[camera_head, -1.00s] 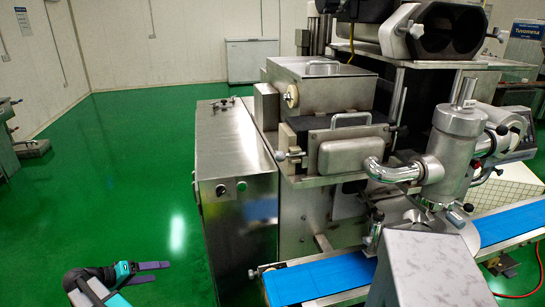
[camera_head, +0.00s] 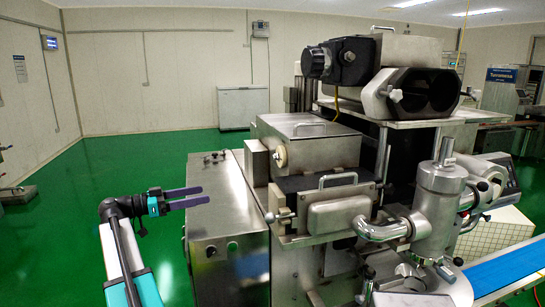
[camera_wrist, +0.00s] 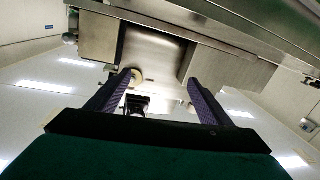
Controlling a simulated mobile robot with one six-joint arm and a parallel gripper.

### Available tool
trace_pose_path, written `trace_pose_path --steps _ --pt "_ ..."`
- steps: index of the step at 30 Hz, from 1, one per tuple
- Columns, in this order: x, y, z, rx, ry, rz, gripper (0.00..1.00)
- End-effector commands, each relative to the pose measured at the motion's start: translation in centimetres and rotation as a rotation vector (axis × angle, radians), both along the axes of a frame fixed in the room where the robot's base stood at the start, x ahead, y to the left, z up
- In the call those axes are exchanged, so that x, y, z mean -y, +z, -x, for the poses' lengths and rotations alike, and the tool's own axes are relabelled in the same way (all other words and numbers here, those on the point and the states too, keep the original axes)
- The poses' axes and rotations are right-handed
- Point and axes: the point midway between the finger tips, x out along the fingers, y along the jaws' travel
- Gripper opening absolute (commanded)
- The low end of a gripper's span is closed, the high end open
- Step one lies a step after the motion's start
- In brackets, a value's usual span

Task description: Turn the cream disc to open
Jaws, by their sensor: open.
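The cream disc (camera_head: 281,157) is a small round knob on the left side of the upper steel box (camera_head: 318,151) of the machine. In the wrist view the disc (camera_wrist: 137,78) shows small, just inside the left fingertip and beyond it. My gripper (camera_head: 204,196) is open and empty, left of the disc and lower in the head view, with its dark fingers pointing right. The same gripper (camera_wrist: 159,77) shows its two fingers spread in the wrist view. The fingers are apart from the disc.
A steel cabinet (camera_head: 228,214) stands below the disc, close to my fingers. A lower steel box (camera_head: 337,215) with a handle and pipes sits to the right. A blue conveyor belt (camera_head: 505,268) runs at the lower right. The green floor (camera_head: 80,218) at left is open.

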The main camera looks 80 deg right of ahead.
Motion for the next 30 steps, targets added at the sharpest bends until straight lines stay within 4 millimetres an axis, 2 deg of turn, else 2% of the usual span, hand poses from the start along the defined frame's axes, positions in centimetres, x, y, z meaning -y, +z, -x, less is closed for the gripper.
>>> trace_pose_path --steps 1,3,6,10,15,30 --pt "0.7 2.3 2.0 0.012 -0.031 0.021 0.73" --pt "1.3 4.7 4.4 0.025 -0.069 0.049 0.73" --pt "1.9 7.5 7.4 0.039 -0.115 0.080 0.73" --pt "2.3 9.9 10.0 0.051 -0.154 0.108 0.73" --pt "2.3 10.9 11.2 0.056 -0.171 0.122 0.73" --pt "2.6 10.9 11.8 0.055 -0.172 0.121 0.73"
